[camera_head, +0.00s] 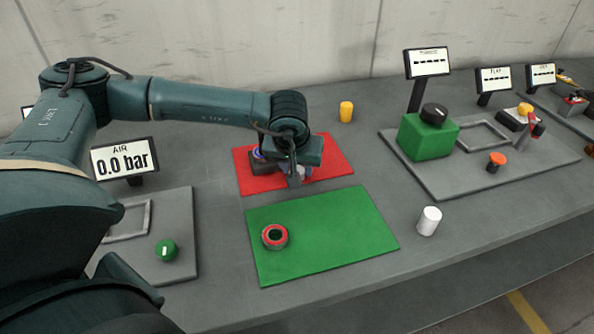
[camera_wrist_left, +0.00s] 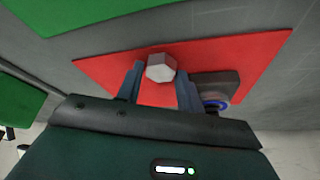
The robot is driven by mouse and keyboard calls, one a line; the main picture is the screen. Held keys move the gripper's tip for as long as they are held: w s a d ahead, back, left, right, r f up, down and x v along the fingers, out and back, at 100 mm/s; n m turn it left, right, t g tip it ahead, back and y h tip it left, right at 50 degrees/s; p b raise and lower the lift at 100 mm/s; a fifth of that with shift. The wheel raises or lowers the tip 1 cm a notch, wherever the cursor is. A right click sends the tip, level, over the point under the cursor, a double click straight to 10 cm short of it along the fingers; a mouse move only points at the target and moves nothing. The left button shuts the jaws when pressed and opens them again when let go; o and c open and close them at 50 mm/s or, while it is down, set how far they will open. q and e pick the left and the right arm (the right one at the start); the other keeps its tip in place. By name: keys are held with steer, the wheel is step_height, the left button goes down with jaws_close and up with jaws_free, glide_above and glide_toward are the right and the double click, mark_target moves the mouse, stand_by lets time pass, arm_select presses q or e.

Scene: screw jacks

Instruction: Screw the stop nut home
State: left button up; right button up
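A pale grey hexagonal nut (camera_wrist_left: 160,67) shows between the fingertips of my left gripper (camera_wrist_left: 160,82) in the left wrist view, over the red mat (camera_wrist_left: 262,62). The fingers stand about a nut's width apart; whether they touch it is unclear. In the head view my left gripper (camera_head: 297,178) points down at the red mat (camera_head: 330,158) and partly hides what is there. A dark block with a blue ring (camera_wrist_left: 215,95) is beside the right finger; its ring also shows in the head view (camera_head: 257,154). My right gripper is not in view.
A dark round part with a red ring (camera_head: 274,237) sits on the green mat (camera_head: 340,245). A white cylinder (camera_head: 429,221) and a yellow cylinder (camera_head: 346,111) stand on the bench. A green block with a black knob (camera_head: 428,138) is at the right. An air display reads 0.0 bar (camera_head: 124,161).

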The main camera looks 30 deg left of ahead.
arm_select(q)
steer(key=shift+f, duration=0.15)
steer(key=shift+c, duration=0.4)
steer(key=c, duration=0.5)
steer(key=shift+c, duration=0.2)
step_height(320, 180, up, 10)
steer(key=shift+b, duration=0.3)
